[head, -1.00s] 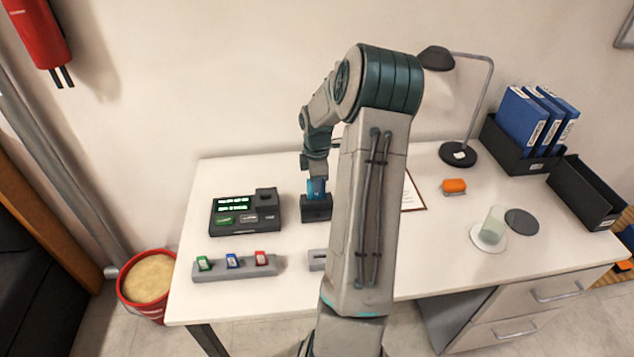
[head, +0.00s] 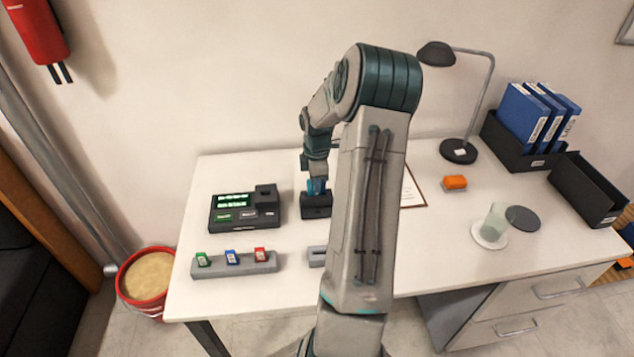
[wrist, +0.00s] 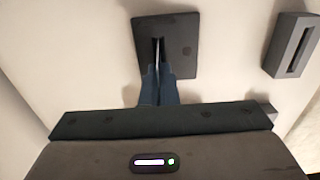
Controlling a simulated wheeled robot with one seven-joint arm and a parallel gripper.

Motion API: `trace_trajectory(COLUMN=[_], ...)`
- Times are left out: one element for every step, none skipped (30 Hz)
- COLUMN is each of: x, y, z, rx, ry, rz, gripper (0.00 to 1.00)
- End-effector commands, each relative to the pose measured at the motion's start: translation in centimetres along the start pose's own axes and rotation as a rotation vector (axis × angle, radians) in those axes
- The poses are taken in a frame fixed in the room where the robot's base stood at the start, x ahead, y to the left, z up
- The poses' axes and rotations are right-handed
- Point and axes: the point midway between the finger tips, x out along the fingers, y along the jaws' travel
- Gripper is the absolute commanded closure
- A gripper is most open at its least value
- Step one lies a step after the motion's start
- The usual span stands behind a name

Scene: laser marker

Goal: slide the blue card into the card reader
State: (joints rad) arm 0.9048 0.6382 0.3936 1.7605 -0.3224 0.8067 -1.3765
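My gripper (wrist: 158,72) is shut on a thin card, seen edge-on as a pale line between the fingers in the wrist view. In the head view the blue card (head: 317,186) shows as a small blue patch just under my gripper. The black slotted box, which looks like the card reader (head: 316,207), is directly below it. In the wrist view the fingertips are over the slot of the card reader (wrist: 181,30). The card's lower edge is at or in the slot; how deep it sits is hidden.
A dark console with green displays (head: 231,218) stands left of the reader. In front are a grey rack (head: 205,270) holding green, blue and red pieces, and a grey slotted block (head: 317,257), partly behind my arm. An orange object (head: 455,182) lies to the right.

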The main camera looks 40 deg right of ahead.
Motion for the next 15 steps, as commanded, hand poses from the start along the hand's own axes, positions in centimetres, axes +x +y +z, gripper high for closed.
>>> trace_trajectory(x=[0.17, 0.22, 0.29, 0.35, 0.34, 0.29, 0.29, 0.29, 0.29, 0.29, 0.28, 0.28, 0.28, 0.28, 0.28], y=[-0.01, -0.01, -0.01, -0.01, -0.01, -0.01, -0.01, -0.01, -0.01, -0.01, -0.01, -0.01, -0.01, -0.01, -0.01], z=[0.00, 0.00, 0.00, 0.00, 0.00, 0.00, 0.00, 0.00, 0.00, 0.00, 0.00, 0.00, 0.00, 0.00, 0.00], rx=[0.000, 0.000, 0.000, 0.000, 0.000, 0.000, 0.000, 0.000, 0.000, 0.000, 0.000, 0.000, 0.000, 0.000, 0.000], ry=[0.000, 0.000, 0.000, 0.000, 0.000, 0.000, 0.000, 0.000, 0.000, 0.000, 0.000, 0.000, 0.000, 0.000, 0.000], rz=[0.000, 0.000, 0.000, -0.001, 0.000, 0.000, 0.000, 0.000, 0.000, 0.000, 0.000, 0.000, 0.000, 0.000, 0.000], gripper=[1.00, 1.00, 1.00, 1.00, 1.00, 1.00, 1.00, 1.00, 1.00, 0.91, 0.83, 0.74, 0.74, 0.74, 0.74])
